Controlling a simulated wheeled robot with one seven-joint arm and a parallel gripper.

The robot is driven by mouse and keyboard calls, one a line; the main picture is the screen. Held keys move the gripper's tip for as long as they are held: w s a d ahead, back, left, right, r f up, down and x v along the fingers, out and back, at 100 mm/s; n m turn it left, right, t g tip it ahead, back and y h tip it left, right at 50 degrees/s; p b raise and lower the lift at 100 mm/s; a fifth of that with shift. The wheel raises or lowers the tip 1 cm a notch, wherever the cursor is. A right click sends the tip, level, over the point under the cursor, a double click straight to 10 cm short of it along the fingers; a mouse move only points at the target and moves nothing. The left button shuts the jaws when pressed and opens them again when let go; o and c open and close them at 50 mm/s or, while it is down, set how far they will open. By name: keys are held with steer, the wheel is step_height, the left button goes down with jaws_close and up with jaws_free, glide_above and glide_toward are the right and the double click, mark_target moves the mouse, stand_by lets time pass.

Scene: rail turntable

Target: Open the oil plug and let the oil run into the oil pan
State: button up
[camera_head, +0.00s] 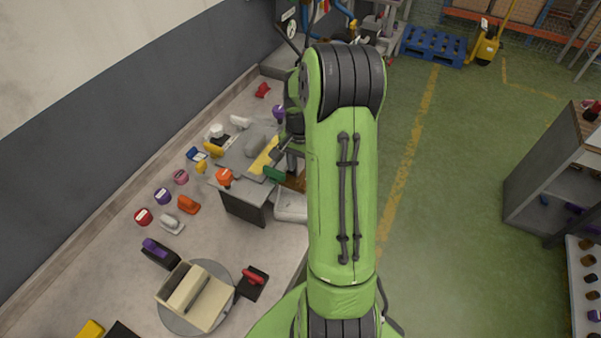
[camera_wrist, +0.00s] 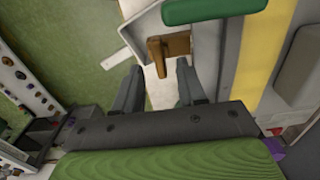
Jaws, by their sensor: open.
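A brown L-shaped piece, apparently the oil plug (camera_wrist: 176,43), sticks out from the side of a grey housing (camera_wrist: 231,60) with a yellow stripe. It also shows as a small brown patch in the head view (camera_head: 297,182). A whitish open pan, apparently the oil pan (camera_head: 290,207), is beside the housing below the plug; part of it shows in the wrist view (camera_wrist: 143,28). My gripper (camera_wrist: 159,66) is open, its fingertips on either side of the plug's lower end. I cannot tell whether they touch it. In the head view my arm hides most of the gripper.
A green handle (camera_head: 274,174) is on the housing close to the plug. Many coloured small parts, a round turntable (camera_head: 222,272) and a beige block lie on the bench. Shelves (camera_head: 555,165) stand at the right; the green floor between is clear.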

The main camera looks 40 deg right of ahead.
mark_target(301, 175)
step_height(301, 175, down, 4)
steer(key=shift+r, duration=0.2)
jaws_close()
